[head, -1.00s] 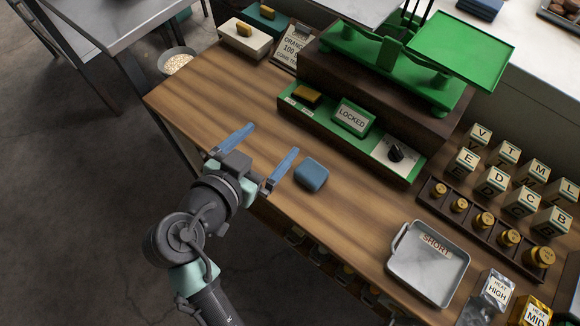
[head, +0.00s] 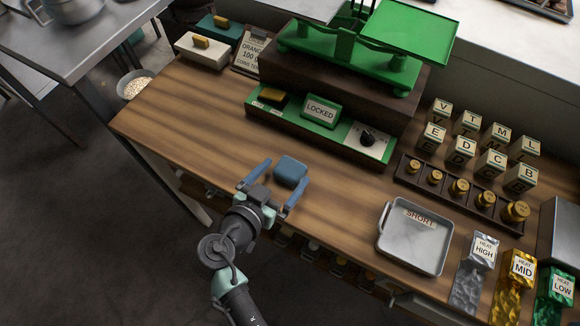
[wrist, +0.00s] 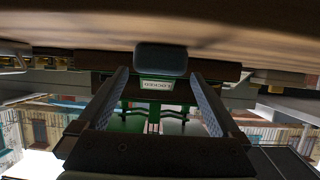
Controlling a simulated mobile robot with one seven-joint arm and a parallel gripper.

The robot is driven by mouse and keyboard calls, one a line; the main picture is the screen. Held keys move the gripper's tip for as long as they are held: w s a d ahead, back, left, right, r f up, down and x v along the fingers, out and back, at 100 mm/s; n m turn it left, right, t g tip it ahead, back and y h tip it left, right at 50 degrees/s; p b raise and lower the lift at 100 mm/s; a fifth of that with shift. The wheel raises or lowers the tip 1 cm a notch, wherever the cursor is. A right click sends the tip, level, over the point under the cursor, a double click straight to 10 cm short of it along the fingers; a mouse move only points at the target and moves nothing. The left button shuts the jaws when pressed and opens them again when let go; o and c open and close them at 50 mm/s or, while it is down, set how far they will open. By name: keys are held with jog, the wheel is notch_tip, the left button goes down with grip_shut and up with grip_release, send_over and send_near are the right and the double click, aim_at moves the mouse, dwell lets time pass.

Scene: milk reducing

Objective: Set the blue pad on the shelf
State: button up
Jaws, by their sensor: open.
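The blue pad (head: 291,171) is a small rounded block lying on the wooden counter near its front edge. My gripper (head: 279,186) is open, and its two blue fingers point at the pad from the front edge side. The pad lies just ahead of and between the fingertips, and I cannot tell whether they touch it. In the wrist view the pad (wrist: 161,60) shows dark, beyond the open fingers (wrist: 165,75) and centred between them. I cannot tell which surface is the shelf.
Behind the pad stands a green panel with a LOCKED sign (head: 320,109), below a green scale (head: 350,45). A metal tray marked SHORT (head: 414,262) and a rack of brass weights (head: 435,178) are to the right. The counter (head: 190,115) is clear to the left.

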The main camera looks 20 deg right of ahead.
aim_at(286, 175)
jog(key=shift+f+p+x, duration=0.15)
jog(key=shift+p+x, duration=0.05)
jog(key=shift+x, duration=0.75)
jog(key=shift+f+p+x, duration=0.15)
jog(key=shift+x, duration=0.8)
jog(key=shift+s+a, duration=0.1)
jog(key=shift+c, duration=0.2)
jog(key=c, duration=1.3)
